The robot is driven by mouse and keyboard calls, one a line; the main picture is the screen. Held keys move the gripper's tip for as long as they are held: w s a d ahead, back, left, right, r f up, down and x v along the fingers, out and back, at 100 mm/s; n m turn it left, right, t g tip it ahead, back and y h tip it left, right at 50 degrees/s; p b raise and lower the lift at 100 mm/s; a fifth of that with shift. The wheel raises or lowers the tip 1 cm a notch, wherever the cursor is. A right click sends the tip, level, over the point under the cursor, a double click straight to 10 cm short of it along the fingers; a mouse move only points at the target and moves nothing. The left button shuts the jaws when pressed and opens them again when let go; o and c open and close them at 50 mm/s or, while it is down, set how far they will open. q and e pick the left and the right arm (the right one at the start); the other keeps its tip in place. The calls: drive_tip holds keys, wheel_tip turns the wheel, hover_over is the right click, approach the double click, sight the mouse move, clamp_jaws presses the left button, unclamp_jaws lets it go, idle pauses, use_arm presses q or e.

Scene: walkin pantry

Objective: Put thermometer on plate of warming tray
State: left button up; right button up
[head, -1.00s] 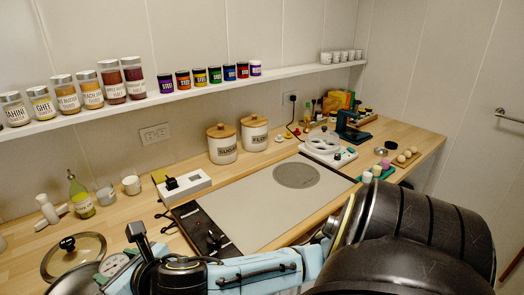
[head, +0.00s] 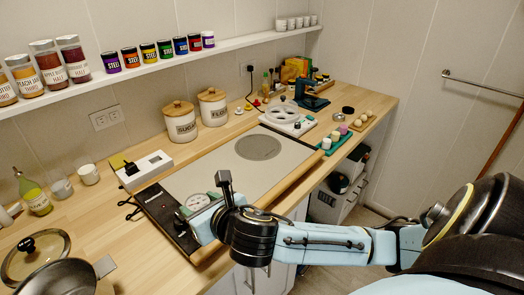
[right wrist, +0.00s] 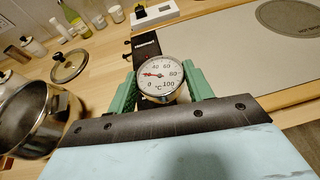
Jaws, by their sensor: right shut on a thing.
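The thermometer (right wrist: 160,82) has a round white dial in a metal rim, marked in °C. My right gripper (right wrist: 156,90) is shut on it, with green fingers on either side of the dial. In the head view the thermometer (head: 197,202) and my right gripper (head: 200,206) appear over the black control strip at the warming tray's left end. The warming tray (head: 215,172) has a wide grey plate with a darker round spot (head: 258,147) toward its far right; the plate also shows in the right wrist view (right wrist: 215,55). My left gripper is out of view.
A metal pot (head: 66,277) and a glass lid (head: 36,255) lie at the left. A white box (head: 145,170) and canisters (head: 181,122) stand behind the tray. A white device with a round top (head: 287,116) and a green block (head: 335,142) stand beyond its right end. The plate is bare.

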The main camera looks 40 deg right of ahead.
drive_tip(key=w+d+r+m+h+p, duration=0.1)
drive_tip(key=w+d+r+p, duration=0.15)
drive_tip(key=d+p, duration=0.55)
drive_tip(key=f, duration=0.7)
drive_tip(key=f+b, duration=0.1)
drive_tip(key=f, duration=0.2)
drive_tip(key=shift+w+a+f, duration=0.3)
drive_tip(key=shift+w+a, duration=0.05)
drive_tip(key=shift+a, duration=0.05)
drive_tip(key=shift+f, duration=0.15)
drive_tip(key=o, duration=1)
